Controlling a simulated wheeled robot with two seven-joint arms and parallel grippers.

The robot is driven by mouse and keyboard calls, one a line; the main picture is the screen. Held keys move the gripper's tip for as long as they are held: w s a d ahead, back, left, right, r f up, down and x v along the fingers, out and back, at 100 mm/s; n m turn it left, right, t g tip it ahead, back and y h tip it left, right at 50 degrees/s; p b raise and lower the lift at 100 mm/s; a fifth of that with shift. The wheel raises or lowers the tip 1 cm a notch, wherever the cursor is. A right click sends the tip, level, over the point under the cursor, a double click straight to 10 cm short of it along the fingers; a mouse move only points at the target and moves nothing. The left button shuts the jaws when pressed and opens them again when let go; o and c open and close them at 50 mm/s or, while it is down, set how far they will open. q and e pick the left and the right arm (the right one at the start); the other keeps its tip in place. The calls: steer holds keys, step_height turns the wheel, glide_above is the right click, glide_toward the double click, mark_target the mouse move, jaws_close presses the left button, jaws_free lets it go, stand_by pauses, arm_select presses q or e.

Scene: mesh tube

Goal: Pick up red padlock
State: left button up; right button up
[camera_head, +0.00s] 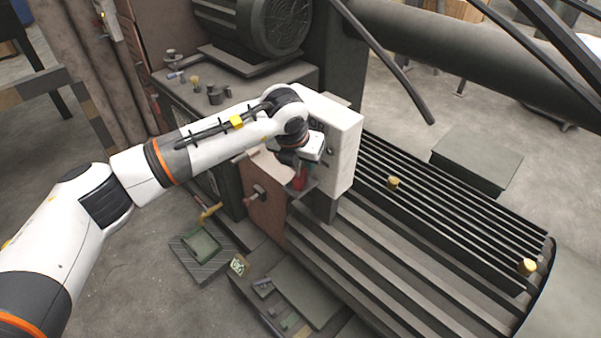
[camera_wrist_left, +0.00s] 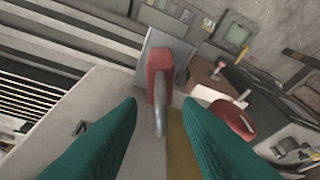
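The red padlock (camera_head: 300,179) is at the front of the machine, just below the white box, partly hidden by my left wrist. In the left wrist view the padlock (camera_wrist_left: 160,79) has its red body at upper centre, with a grey metal shackle pointing down the picture. My left gripper (camera_wrist_left: 160,104) shows two teal fingers spread apart, one on each side of the shackle. It is open, with a gap between each finger and the shackle. In the head view the left fingers are mostly hidden. My right gripper is in neither view.
The white box (camera_head: 342,150) of the machine stands close beside my left wrist. A second red rounded part (camera_wrist_left: 233,118) lies right of the padlock in the wrist view. The ribbed machine bed (camera_head: 430,220) extends to the right, with a motor (camera_head: 275,25) behind.

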arm_select(q)
jaws_close()
steer(key=shift+r, duration=0.1)
